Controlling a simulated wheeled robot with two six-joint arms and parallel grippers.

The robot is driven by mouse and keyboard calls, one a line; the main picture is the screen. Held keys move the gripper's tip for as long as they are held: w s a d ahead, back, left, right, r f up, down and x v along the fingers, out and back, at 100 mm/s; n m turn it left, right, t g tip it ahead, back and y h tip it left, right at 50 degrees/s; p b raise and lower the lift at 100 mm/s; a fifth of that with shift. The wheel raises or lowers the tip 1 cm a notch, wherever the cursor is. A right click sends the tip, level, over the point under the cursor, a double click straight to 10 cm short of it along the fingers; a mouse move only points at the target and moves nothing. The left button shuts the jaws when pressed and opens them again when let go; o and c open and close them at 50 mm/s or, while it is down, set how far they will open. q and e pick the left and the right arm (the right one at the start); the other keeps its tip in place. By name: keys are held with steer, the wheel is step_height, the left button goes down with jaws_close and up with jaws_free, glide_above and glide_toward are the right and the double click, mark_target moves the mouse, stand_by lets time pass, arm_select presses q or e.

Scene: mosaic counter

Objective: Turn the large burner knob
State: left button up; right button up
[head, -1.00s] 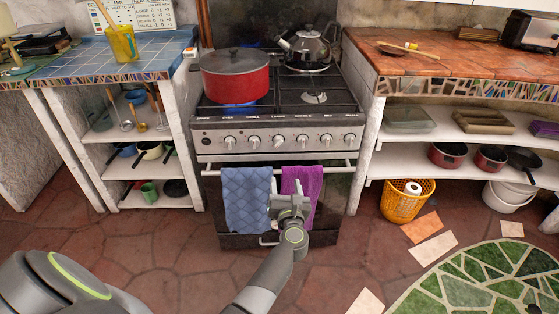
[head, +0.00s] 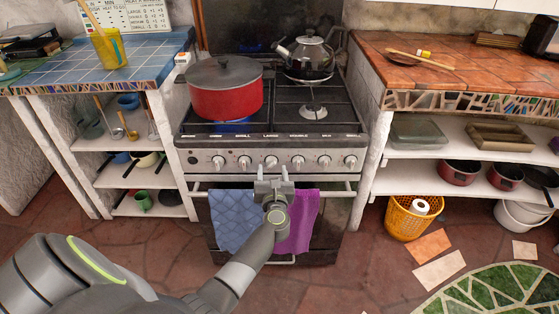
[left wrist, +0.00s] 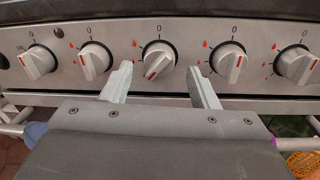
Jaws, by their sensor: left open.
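The large burner knob (head: 271,161) is the white front-panel knob under the "LARGE" label. My left gripper (head: 272,174) is open and empty in front of and slightly below this knob. In the left wrist view its two fingers (left wrist: 159,76) point at the panel, one on each side of the knob's lower part. I cannot tell whether they touch it. My right gripper is not in view.
Other knobs flank it closely on the stove panel (head: 205,160). A towel rail with a blue towel (head: 232,222) and a purple towel (head: 303,215) is below. A red pot (head: 225,95) and a kettle (head: 308,55) stand on the stove top.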

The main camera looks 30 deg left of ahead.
arm_select(q)
steer(key=shift+w+a, duration=0.35)
steer(key=shift+w, duration=0.1)
steer(key=shift+r, duration=0.1)
steer(key=shift+c, duration=0.6)
steer(key=c, duration=0.7)
steer(key=shift+c, duration=0.7)
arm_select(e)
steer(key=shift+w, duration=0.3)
